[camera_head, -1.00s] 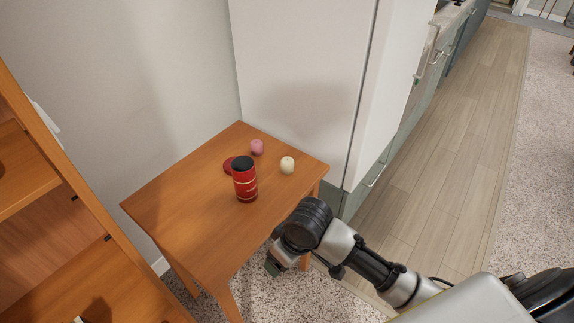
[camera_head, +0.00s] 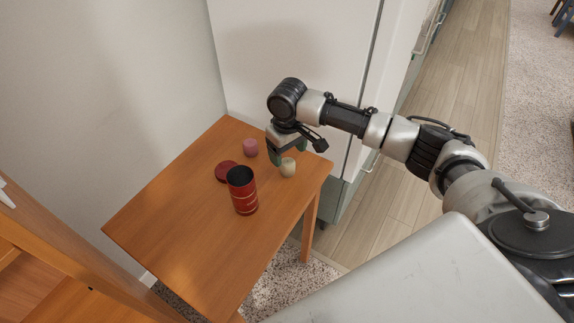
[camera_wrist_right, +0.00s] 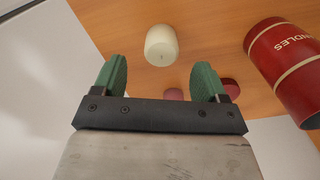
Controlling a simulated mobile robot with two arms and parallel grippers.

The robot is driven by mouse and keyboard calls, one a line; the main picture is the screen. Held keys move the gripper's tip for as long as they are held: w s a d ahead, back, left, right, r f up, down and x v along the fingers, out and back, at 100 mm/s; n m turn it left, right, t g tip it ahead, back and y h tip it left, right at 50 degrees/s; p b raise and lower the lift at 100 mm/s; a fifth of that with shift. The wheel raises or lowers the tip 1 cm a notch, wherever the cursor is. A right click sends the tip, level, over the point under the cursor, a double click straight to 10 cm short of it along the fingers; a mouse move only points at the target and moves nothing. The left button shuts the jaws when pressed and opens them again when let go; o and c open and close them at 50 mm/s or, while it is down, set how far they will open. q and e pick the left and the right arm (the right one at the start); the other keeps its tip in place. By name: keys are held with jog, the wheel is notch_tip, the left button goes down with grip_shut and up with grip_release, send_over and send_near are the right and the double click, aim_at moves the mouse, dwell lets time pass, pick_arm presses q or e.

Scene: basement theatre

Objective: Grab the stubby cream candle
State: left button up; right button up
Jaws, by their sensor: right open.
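The stubby cream candle (camera_head: 288,168) stands upright on the wooden table (camera_head: 170,230), near its right side. My right gripper (camera_head: 287,157) is above the table at the candle, its green fingers pointing down and partly covering it. In the right wrist view the candle (camera_wrist_right: 161,45) shows whole, beyond and between the two open green fingertips (camera_wrist_right: 161,75), with nothing held. The candle appears apart from the fingers. My left gripper is not in view.
A red canister (camera_head: 242,190) stands left of the candle; it shows large at the right in the wrist view (camera_wrist_right: 290,65). A dark red disc (camera_head: 226,171) and a pink candle (camera_head: 250,147) are close behind. A white cabinet (camera_head: 290,50) rises behind the table. The table's front left is clear.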

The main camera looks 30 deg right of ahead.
aim_at(287, 161)
jog(key=shift+w+f, duration=0.1)
jog(key=shift+f, duration=0.3)
notch_tip(287, 161, down, 4)
jog(key=shift+f, duration=0.55)
jog(key=shift+a, duration=0.1)
jog(key=c, duration=1)
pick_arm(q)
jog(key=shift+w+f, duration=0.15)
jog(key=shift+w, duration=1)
pick_arm(e)
jog(key=shift+r, duration=0.15)
